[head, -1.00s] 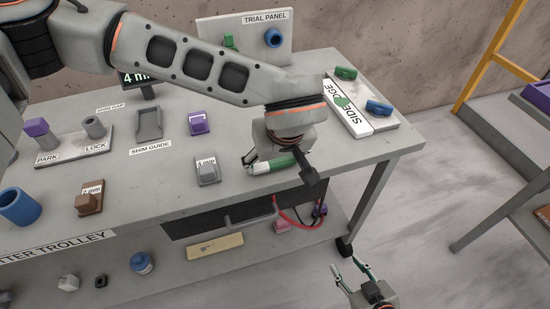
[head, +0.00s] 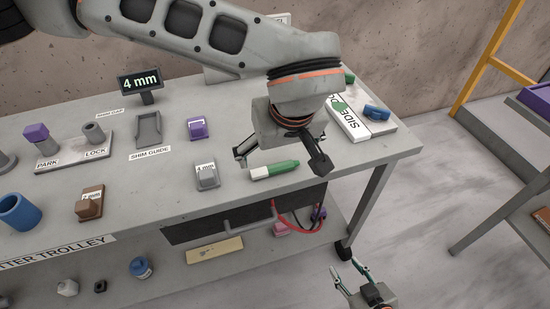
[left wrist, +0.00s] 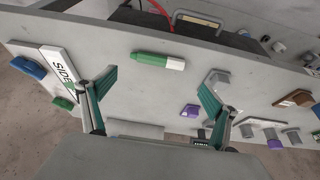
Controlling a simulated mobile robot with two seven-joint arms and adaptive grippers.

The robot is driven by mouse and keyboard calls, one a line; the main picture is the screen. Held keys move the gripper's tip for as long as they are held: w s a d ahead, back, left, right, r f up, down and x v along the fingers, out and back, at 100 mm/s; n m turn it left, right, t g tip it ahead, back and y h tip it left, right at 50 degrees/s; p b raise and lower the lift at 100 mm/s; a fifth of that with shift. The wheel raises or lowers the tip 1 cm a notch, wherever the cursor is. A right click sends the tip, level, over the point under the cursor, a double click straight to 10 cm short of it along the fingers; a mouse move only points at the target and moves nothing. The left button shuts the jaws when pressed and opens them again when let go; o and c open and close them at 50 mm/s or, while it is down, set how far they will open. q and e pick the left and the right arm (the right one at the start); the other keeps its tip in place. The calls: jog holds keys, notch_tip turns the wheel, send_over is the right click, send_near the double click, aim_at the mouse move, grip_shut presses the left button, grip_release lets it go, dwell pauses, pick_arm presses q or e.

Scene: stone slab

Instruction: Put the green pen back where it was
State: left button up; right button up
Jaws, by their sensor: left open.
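The green pen (head: 273,170), green with a white end, lies on the grey trolley top near its front edge. It also shows in the left wrist view (left wrist: 157,61), lying beyond the fingertips. My left gripper (head: 280,160) is open and empty, above and behind the pen, apart from it. Its two spread fingers also show in the left wrist view (left wrist: 157,84). My right gripper (head: 346,268) is low at the bottom of the head view, off the trolley, with its fingers apart and nothing between them.
A grey 4 mm block (head: 207,177) stands left of the pen. The SIDE EDGE board (head: 347,122), with green and blue pieces, is at the right end. A shim guide (head: 148,130) and a purple block (head: 197,128) are behind. Trolley top right of the pen is clear.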

pick_arm(q)
jog(key=shift+v, duration=2)
jog(key=shift+s, duration=0.1)
